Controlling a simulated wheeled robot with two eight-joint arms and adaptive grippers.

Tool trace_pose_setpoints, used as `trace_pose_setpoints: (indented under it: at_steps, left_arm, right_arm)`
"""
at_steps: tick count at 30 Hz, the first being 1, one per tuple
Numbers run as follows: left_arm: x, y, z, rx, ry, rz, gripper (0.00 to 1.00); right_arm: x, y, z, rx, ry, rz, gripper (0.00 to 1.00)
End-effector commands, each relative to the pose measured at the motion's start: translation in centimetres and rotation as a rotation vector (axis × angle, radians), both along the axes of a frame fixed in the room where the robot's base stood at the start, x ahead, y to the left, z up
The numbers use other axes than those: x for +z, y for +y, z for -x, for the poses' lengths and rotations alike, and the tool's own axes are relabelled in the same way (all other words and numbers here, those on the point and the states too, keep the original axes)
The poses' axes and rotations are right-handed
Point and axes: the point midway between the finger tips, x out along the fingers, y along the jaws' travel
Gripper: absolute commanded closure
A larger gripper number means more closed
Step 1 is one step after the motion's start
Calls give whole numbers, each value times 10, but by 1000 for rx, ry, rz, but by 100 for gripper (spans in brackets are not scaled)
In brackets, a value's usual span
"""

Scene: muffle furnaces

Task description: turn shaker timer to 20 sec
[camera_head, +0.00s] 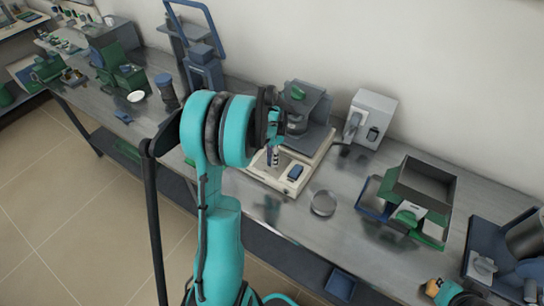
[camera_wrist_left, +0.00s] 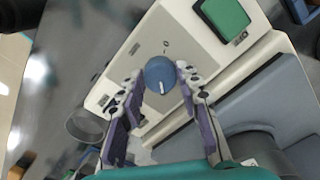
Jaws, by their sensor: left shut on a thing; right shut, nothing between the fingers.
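The shaker (camera_head: 297,112) stands on the bench with a cream base. In the left wrist view its cream panel (camera_wrist_left: 180,28) carries a round blue knob (camera_wrist_left: 160,73) with a short white mark pointing down in the picture. A small 0 is printed on the panel above the knob. My left gripper (camera_wrist_left: 160,76) is shut on the knob, one fingertip on each side. In the head view my left gripper (camera_head: 273,150) is over the shaker's base, and my arm hides part of the panel.
A clear round dish (camera_head: 323,203) stands beside the shaker's near right end. A white box device (camera_head: 370,117) is behind it, and a grey and green tray device (camera_head: 425,183) is to the right. A dark blue stand (camera_head: 203,70) is at the left. Bare bench lies around the dish.

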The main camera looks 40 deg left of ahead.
Motion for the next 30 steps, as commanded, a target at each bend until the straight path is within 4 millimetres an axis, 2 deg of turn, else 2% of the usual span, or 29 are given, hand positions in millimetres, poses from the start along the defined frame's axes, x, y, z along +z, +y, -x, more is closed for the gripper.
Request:
trace_pose_setpoints:
  at_steps: [2,3,5,14,17,20,30]
  left_arm:
    - [0,0,0,0,0,0,95]
    - [0,0,0,0,0,0,61]
    - [0,0,0,1,0,0,46]
    - [1,0,0,1,0,0,45]
    - [7,0,0,1,0,0,45]
    - [21,0,0,1,0,0,45]
    - [93,0,0,1,0,0,45]
  right_arm:
    - [0,0,0,0,0,0,100]
    - [0,0,0,0,0,0,100]
    - [0,0,0,0,0,0,100]
    - [0,0,0,0,0,0,100]
    - [0,0,0,0,0,0,100]
    - [0,0,0,0,0,0,100]
    - [0,0,0,0,0,0,100]
